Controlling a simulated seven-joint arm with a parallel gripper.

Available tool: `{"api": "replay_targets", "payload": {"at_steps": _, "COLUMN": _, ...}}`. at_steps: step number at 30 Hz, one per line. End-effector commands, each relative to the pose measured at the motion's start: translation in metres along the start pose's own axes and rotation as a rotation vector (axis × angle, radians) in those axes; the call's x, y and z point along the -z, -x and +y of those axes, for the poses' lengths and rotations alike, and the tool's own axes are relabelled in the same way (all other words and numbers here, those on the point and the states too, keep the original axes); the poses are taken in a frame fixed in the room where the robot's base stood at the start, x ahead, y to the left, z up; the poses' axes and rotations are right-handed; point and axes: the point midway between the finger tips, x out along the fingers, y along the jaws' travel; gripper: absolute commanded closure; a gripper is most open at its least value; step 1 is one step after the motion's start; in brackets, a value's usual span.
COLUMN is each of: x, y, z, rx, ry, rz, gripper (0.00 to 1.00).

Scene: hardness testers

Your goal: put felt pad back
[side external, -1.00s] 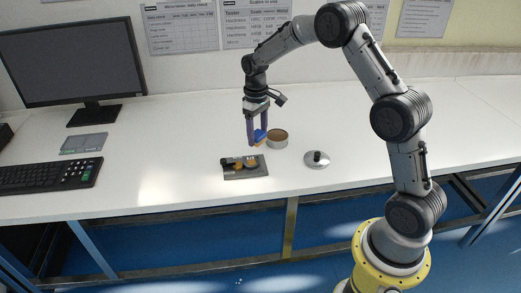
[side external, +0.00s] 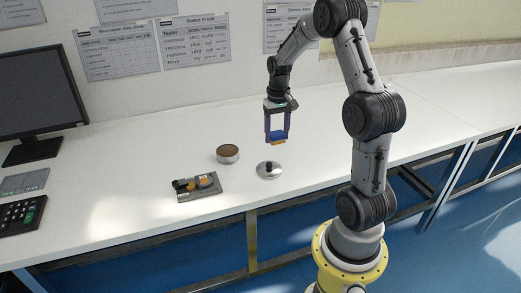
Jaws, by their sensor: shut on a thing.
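The block looks apart from the lid and clear of the table. I cannot tell whether that brown surface is a lining or contents.
A dark grey tray (side external: 211,191) with black and orange items lies near the table's front edge. The table (side external: 160,130) is clear behind the container.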

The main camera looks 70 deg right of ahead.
Motion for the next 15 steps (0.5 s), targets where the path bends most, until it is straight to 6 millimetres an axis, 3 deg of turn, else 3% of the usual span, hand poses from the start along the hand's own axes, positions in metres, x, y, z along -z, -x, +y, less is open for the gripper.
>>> {"api": "replay_targets", "payload": {"at_steps": 13, "x": 0.087, "y": -0.040, "z": -0.003, "rx": 0.000, "ry": 0.001, "rz": -0.002, "gripper": 0.88}}
{"api": "replay_targets", "payload": {"at_steps": 15, "x": 0.097, "y": -0.053, "z": -0.003, "rx": 0.000, "ry": 0.001, "rz": -0.004, "gripper": 0.88}}
